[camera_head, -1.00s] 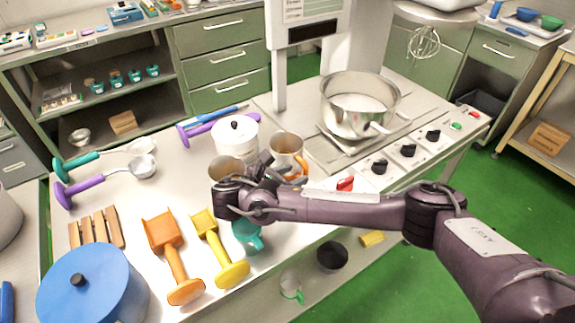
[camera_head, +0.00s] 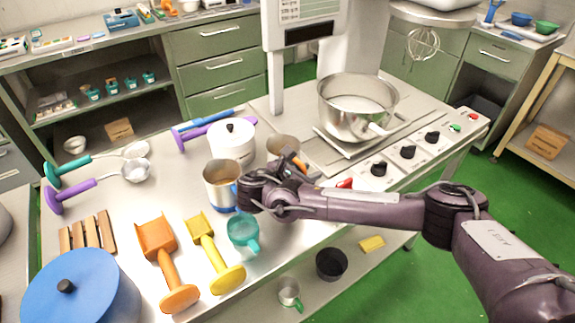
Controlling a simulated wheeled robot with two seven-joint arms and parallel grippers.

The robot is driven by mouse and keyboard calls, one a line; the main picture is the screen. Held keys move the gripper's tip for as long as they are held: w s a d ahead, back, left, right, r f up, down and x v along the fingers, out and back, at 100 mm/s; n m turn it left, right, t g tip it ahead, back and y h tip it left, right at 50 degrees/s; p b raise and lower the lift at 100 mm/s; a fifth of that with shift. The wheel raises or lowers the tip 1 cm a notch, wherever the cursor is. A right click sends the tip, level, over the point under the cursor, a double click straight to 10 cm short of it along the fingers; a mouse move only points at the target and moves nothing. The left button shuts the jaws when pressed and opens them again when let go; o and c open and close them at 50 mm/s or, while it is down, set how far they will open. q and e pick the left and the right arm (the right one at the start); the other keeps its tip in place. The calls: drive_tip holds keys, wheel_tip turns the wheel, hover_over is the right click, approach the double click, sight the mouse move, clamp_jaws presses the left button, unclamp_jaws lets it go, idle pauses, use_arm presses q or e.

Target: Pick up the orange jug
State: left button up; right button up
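The orange jug (camera_head: 282,146) is a metal jug with an orange handle. It stands upright on the worktop, right of the white lidded pot (camera_head: 232,140). My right gripper (camera_head: 284,165) reaches in from the right and is just in front of the jug, close to its orange handle. The dark gripper hides the jug's lower part and some of the handle. I cannot tell whether the fingers touch the handle or how far apart they are. My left gripper is out of view.
A metal jug with a blue handle (camera_head: 221,182) stands just left of my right gripper, and a teal cup (camera_head: 243,231) in front. Orange (camera_head: 157,238) and yellow (camera_head: 205,231) scoops lie nearer the front.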

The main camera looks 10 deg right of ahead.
clamp_jaws()
drive_tip(key=shift+r, duration=0.1)
drive_tip(key=shift+w+r, duration=0.1)
drive_tip(key=shift+r, duration=0.45)
drive_tip(key=a+r+n+t+y+p, duration=0.25)
drive_tip(key=r+p, duration=0.25)
drive_tip(key=r, duration=0.5)
drive_tip(key=a+r+n+t+y+p, duration=0.25)
drive_tip(key=r+p, duration=0.25)
drive_tip(key=r, duration=0.5)
drive_tip(key=s+d+r+n+t+y+b, duration=0.1)
drive_tip(key=s+d+r+n+y, duration=0.4)
drive_tip(key=s+r+n+y, duration=0.1)
drive_tip(key=shift+s+b, duration=0.3)
drive_tip(key=shift+s, duration=0.05)
